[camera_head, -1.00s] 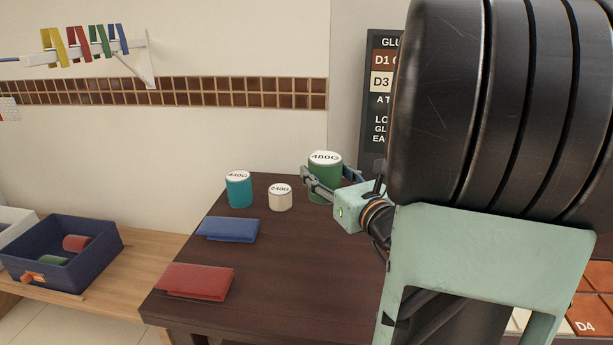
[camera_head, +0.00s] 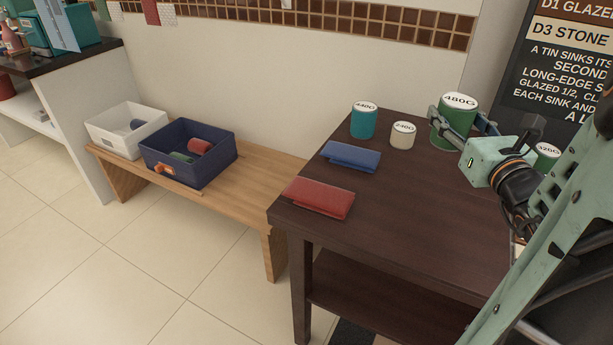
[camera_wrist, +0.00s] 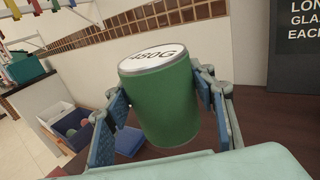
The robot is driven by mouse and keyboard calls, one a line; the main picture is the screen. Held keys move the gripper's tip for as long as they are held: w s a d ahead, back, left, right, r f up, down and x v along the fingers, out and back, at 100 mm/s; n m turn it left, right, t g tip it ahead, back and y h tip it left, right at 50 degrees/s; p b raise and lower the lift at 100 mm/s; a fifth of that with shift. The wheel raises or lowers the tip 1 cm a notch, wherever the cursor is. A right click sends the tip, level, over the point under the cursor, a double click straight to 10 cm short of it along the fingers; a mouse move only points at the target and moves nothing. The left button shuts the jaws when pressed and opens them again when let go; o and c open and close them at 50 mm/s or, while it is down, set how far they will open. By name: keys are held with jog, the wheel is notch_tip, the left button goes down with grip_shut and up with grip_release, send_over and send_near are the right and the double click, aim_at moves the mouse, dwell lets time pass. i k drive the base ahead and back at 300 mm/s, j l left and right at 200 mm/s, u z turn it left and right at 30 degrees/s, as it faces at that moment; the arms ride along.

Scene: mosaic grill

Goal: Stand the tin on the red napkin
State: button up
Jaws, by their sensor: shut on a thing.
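A large green tin (camera_head: 452,124) with a white lid marked 480G stands at the back of the dark table. My gripper (camera_head: 459,126) is shut on it, one finger on each side. In the wrist view the green tin (camera_wrist: 160,105) is between the two blue-padded fingers (camera_wrist: 164,112). I cannot tell whether its base touches the table. The red napkin (camera_head: 319,198) lies folded and bare at the table's front left corner. A teal tin (camera_head: 363,123) marked 440G and a small cream tin (camera_head: 402,136) marked 240G stand left of the green tin.
A folded blue napkin (camera_head: 351,156) lies between the red napkin and the tins. Another green tin (camera_head: 546,157) marked 320G stands right of my gripper. A wooden bench (camera_head: 255,177) at left bears a navy crate (camera_head: 190,172) and a white crate (camera_head: 113,143). The table's front middle is clear.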

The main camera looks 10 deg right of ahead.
aim_at(319, 193)
jog(key=j+z, duration=0.15)
jog(key=j, duration=0.35)
jog(key=k+j+z, duration=0.15)
jog(key=j, duration=0.3)
jog(key=j+z, duration=0.15)
jog(key=j, duration=0.3)
jog(key=k+j+z, duration=0.15)
jog(key=j, duration=0.3)
